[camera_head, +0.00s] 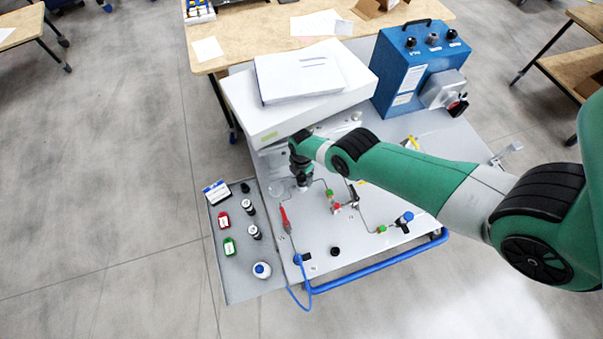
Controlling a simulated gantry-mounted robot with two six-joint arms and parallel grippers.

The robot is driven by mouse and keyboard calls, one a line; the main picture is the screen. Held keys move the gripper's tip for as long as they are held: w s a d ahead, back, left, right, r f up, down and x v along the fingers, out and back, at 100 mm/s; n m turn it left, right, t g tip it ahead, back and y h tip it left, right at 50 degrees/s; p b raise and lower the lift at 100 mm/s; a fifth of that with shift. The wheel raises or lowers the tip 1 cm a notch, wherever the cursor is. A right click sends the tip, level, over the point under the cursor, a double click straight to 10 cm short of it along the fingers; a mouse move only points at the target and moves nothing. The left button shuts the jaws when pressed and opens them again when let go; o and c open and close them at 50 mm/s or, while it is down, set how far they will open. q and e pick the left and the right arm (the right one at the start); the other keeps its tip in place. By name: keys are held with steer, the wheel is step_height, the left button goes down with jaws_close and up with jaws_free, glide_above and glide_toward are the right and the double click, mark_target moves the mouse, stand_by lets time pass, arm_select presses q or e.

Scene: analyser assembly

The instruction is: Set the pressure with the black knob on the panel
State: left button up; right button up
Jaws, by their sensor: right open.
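The panel (314,268) is a light grey metal plate on a cart, carrying tubing, valves and fittings. A small round black knob (335,251) stands near its front edge. My right arm reaches in from the right. My right gripper (303,184) is over the panel's left part, behind and left of the black knob and apart from it. It points down and is open; its fingers are small and dark here, and I see nothing held. My left gripper is not in view.
A blue box (391,75) with black knobs on top stands at the back right. A white box (262,110) with papers lies behind the gripper. A side tray (233,283) holds bottles and small cases. A red-handled part (285,219) has a blue hose. The panel's front is fairly clear.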

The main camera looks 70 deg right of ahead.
jaws_close()
stand_by(0.3)
steer(key=shift+m, duration=0.3)
